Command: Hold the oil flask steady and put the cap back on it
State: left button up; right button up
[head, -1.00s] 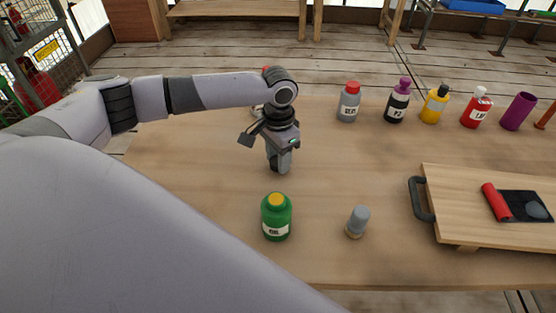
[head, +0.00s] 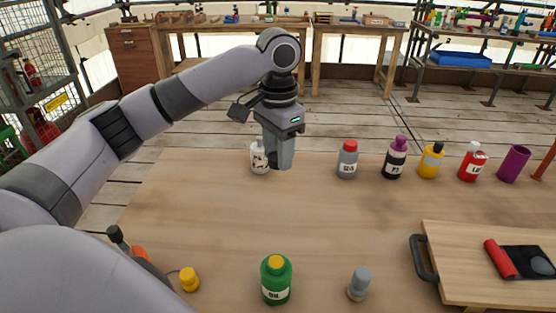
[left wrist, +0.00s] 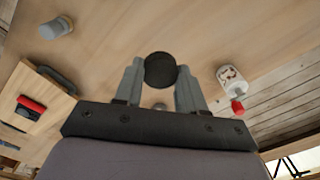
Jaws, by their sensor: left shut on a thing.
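The green oil flask (head: 276,281), labelled OIL, stands upright at the near middle of the table, with a yellow top. My left gripper (head: 279,166) is well beyond it, above the far part of the table. It points down in front of a white bottle (head: 260,159). In the left wrist view the left gripper (left wrist: 160,78) is shut on a round black piece (left wrist: 160,69); I cannot tell if this is the cap. The flask does not show in the left wrist view. My right gripper is not in view.
A grey-capped container (head: 359,282) stands right of the flask. A yellow piece (head: 189,279) lies left of it. A wooden board (head: 465,240) with a dark handle is at the right. Several bottles, including a grey one (head: 347,160), line the far edge. The table's middle is clear.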

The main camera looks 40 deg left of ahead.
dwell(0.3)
pick_arm(q)
jog(key=s+d+f+n, duration=0.4)
jog(key=s+d+f, duration=0.2)
jog(key=d+f, duration=0.2)
jog(key=shift+s+d+f, duration=0.15)
jog(key=shift+d+f, duration=0.05)
jog(key=shift+d, duration=0.05)
jog(key=shift+a, duration=0.1)
